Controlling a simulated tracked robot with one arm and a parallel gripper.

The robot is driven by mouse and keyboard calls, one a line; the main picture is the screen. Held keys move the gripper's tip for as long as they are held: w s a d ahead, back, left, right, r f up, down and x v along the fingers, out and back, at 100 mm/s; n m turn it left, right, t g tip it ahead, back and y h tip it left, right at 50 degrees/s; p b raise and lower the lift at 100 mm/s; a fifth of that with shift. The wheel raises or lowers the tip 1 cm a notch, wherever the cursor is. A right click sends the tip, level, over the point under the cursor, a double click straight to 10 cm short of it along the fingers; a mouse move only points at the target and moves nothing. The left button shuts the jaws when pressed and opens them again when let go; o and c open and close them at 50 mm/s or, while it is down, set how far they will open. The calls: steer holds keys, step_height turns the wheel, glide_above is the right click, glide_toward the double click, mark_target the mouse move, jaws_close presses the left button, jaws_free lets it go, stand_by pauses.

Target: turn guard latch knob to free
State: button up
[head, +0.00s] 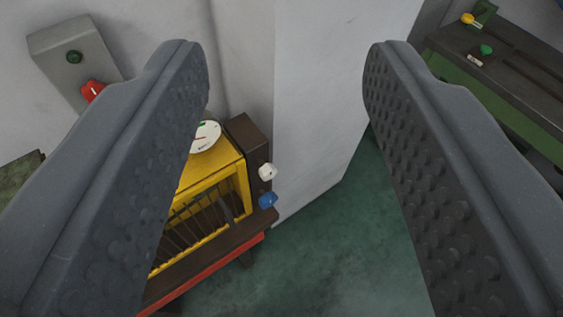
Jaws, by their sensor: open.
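A round white dial (206,136) with a green patch and red pointer sits at the guard's top. I cannot tell which knob is the guard latch knob. No finger touches either knob.
A grey wall box (72,50) with a green button and a red knob (92,90) is at upper left. A pale pillar (325,90) stands right of the guard. A green bench (470,75) with small controls is at upper right. Green floor (320,255) is clear between.

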mark_target(271, 175)
steer(key=w+d+f+n+t+h+b, duration=0.35)
steer(key=w+d+n, duration=0.25)
steer(key=w+n, duration=0.3)
steer(key=w+f+n+t+y+b, duration=0.2)
steer(key=w+f+n+y+b, duration=0.15)
steer(key=w+f+n, duration=0.65)
steer(key=s+f+n+g+y+b, duration=0.15)
steer(key=f+n+y, duration=0.25)
steer(key=f+n, duration=0.5)
steer(key=s+d+f+n+g+y+b, duration=0.1)
steer(key=s+f+n+g+y, duration=0.3)
steer(key=f, duration=0.9)
steer(key=f+n+g+y+b, duration=0.1)
steer(key=f+n+y+b, duration=0.15)
steer(key=f+n, duration=0.7)
steer(key=shift+m, duration=0.75)
steer(key=x, duration=0.4)
steer(key=f+x, duration=0.1)
steer(key=x, duration=0.3)
steer(key=b+x, duration=0.1)
steer(key=x, duration=0.4)
steer(key=shift+f, duration=0.2)
steer(key=shift+w+a+r, duration=0.1)
steer(key=shift+w+a, duration=0.15)
steer(key=shift+w, duration=0.05)
